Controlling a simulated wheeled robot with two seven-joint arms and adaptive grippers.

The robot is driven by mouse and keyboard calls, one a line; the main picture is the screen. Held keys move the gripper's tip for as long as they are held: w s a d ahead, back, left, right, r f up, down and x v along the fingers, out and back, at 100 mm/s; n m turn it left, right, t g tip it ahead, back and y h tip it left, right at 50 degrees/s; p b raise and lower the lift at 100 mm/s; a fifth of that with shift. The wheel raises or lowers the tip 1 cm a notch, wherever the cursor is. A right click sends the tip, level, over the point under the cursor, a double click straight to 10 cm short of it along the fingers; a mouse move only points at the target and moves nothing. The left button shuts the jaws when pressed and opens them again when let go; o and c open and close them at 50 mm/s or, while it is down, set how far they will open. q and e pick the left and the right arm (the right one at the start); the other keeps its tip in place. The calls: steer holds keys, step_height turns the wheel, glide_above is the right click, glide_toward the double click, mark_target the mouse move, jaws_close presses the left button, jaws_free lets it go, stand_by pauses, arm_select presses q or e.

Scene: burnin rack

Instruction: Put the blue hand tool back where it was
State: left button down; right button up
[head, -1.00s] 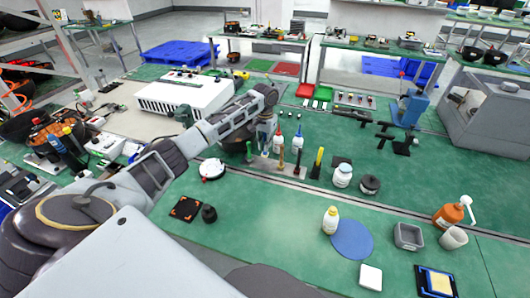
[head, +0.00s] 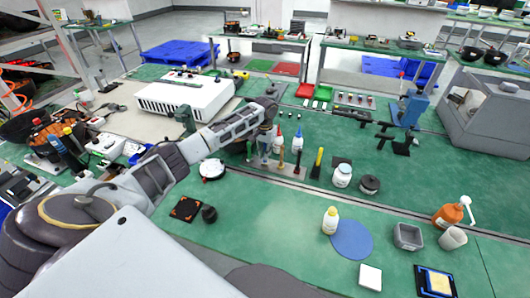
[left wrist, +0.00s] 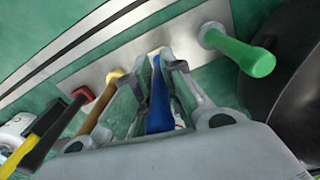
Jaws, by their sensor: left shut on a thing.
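The blue hand tool (left wrist: 158,105) is upright between the fingers of my left gripper (left wrist: 160,65), which is shut on it. In the head view my left gripper (head: 264,143) points down over the metal holder strip, in the row of tools. The blue tool lines up with the metal strip (left wrist: 185,42) between the green-handled tool (left wrist: 245,55) and the tan-handled tool (left wrist: 100,110). Whether its lower end sits in the strip is hidden by the fingers. My right gripper does not show.
A red-and-black tool (head: 298,160) and a yellow tool (head: 317,163) stand further right in the strip. A white jar (head: 342,175) is to the right.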

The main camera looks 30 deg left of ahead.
arm_select(q)
steer(key=c, duration=1.5)
jaws_free()
steer(key=shift+f, duration=0.1)
step_height(320, 180, up, 12)
steer(key=shift+r+b, duration=0.15)
steer(key=shift+b, duration=0.15)
